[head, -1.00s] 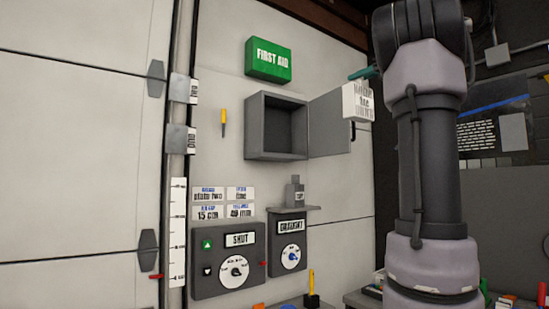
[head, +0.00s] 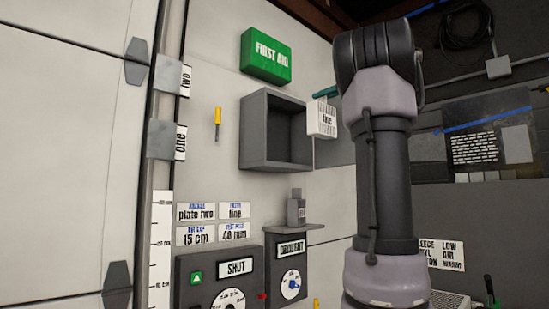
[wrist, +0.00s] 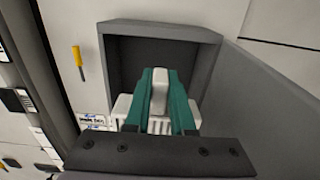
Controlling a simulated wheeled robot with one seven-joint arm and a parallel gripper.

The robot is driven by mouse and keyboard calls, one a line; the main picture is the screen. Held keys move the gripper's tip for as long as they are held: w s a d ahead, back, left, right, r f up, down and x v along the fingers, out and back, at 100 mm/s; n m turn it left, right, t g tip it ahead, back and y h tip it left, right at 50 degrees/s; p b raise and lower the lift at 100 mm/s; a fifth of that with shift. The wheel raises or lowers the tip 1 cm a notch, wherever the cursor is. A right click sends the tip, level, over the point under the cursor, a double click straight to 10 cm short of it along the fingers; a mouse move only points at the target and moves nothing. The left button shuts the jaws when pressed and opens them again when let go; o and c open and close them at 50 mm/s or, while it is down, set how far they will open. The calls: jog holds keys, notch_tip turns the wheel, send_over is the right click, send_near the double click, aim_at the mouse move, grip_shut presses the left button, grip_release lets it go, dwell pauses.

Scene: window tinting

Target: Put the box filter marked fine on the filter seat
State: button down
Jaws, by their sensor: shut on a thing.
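A white box filter (head: 322,118) with a label that seems to read fine is held in my gripper (head: 327,93). In the wrist view, the teal fingers of my gripper (wrist: 162,78) are shut on a narrow raised part of the white filter (wrist: 124,108). The grey open wall box (head: 246,150) is just left of the filter in the head view. In the wrist view, the wall box (wrist: 160,29) lies straight ahead with the filter in front of its opening. I cannot make out a filter seat; the box's lower inside is hidden by the filter and fingers.
The wall box's open door (wrist: 265,95) stands on the right. A green first aid box (head: 266,55) is above, and a yellow-handled tool (head: 217,122) hangs to the left. A small shelf (head: 295,228) with a grey item and control panels (head: 215,275) are below.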

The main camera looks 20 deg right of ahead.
jog(key=x, duration=1.9)
notch_tip(320, 180, down, 7)
jog(key=shift+w, duration=0.25)
jog(key=shift+a+f, duration=0.1)
jog(key=shift+f, duration=0.15)
jog(key=c, duration=0.8)
grip_release()
jog(key=shift+o, duration=0.2)
